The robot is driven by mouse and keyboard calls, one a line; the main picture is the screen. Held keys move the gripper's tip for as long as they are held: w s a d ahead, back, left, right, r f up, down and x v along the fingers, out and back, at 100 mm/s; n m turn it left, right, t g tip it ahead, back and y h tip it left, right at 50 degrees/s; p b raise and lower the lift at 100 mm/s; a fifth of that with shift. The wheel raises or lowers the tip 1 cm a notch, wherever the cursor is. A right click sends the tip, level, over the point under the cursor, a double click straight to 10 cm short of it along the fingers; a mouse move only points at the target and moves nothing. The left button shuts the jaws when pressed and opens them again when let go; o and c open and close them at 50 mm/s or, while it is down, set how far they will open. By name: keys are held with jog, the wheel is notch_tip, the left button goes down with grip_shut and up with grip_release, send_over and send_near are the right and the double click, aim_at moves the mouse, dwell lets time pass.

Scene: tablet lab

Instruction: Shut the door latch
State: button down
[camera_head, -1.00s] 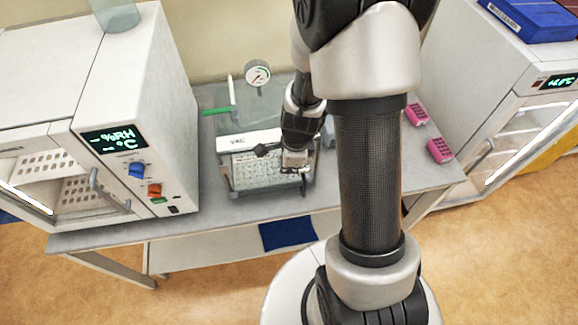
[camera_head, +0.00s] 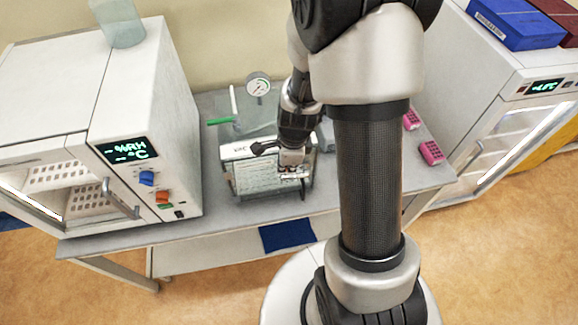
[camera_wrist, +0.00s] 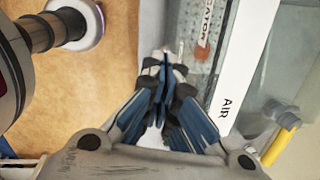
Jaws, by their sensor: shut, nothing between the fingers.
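The clear desiccator chamber (camera_head: 262,184) stands on the bench in the head view, with a white top bar (camera_head: 240,150). In the wrist view its clear wall and a white strip marked AIR (camera_wrist: 240,70) show on the right. A small orange-red part (camera_wrist: 204,48) sits on the chamber front, possibly the latch; I cannot tell its position. My gripper (camera_wrist: 163,62) is shut and empty, its blue-padded fingers together close beside the chamber front edge. In the head view my gripper (camera_head: 291,170) is at the chamber's right front, partly hiding it. Contact cannot be told.
A white oven-like cabinet (camera_head: 165,110) stands left of the chamber and another cabinet (camera_head: 500,90) stands at the right. A gauge (camera_head: 258,87) and a green-handled valve (camera_head: 220,122) are behind the chamber. Pink devices (camera_head: 431,152) lie on the bench's right end.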

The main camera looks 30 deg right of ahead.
jog(key=a+r+p, duration=0.1)
jog(key=a+r, duration=0.3)
jog(key=r, duration=0.1)
jog(key=shift+w+a+r, duration=0.15)
jog(key=shift+w+r, duration=0.1)
jog(key=shift+r, duration=0.05)
